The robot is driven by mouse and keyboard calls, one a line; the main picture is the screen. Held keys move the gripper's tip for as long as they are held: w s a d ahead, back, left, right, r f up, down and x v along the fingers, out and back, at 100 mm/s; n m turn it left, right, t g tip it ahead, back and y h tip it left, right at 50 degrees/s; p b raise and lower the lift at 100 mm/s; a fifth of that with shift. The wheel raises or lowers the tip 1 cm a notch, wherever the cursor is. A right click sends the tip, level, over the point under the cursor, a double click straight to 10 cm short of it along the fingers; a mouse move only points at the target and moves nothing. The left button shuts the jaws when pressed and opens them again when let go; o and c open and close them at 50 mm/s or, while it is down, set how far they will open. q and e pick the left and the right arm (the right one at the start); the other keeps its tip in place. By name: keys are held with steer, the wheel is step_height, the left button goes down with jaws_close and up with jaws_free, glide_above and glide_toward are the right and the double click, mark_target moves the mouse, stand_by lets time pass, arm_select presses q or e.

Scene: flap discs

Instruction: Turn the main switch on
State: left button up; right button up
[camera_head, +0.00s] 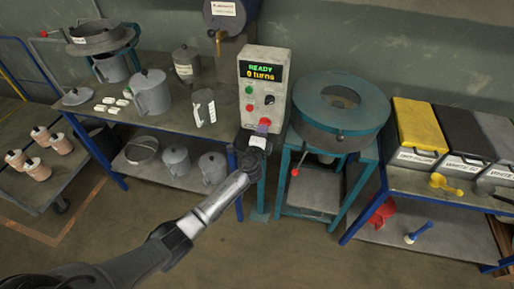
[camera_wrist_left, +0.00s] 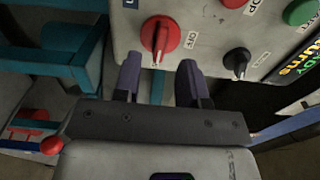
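The main switch is a red rotary knob (camera_wrist_left: 161,36) on the lower part of the grey control box; its pointer stands roughly along the box's length and an "OFF" label shows beside it in the left wrist view. The control box (camera_head: 280,66) has a lit display reading "READY 0 turns" in the head view. My left gripper (camera_wrist_left: 160,78) is open, its two fingers apart just short of the red knob with nothing between them. In the head view the left gripper (camera_head: 262,128) covers the box's lower end. My right gripper is not in view.
Other controls on the box are a black knob (camera_wrist_left: 236,60), a red button and a green button (camera_wrist_left: 300,12). A teal round machine (camera_head: 335,108) stands right of the box. A bench (camera_head: 150,115) with jugs is at left; bins (camera_head: 418,130) stand at right.

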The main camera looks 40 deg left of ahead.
arm_select(q)
steer(key=p+v, duration=0.1)
steer(key=v, duration=0.9)
steer(key=shift+s+p, duration=0.25)
steer(key=shift+p, duration=0.05)
steer(key=shift+d, duration=0.15)
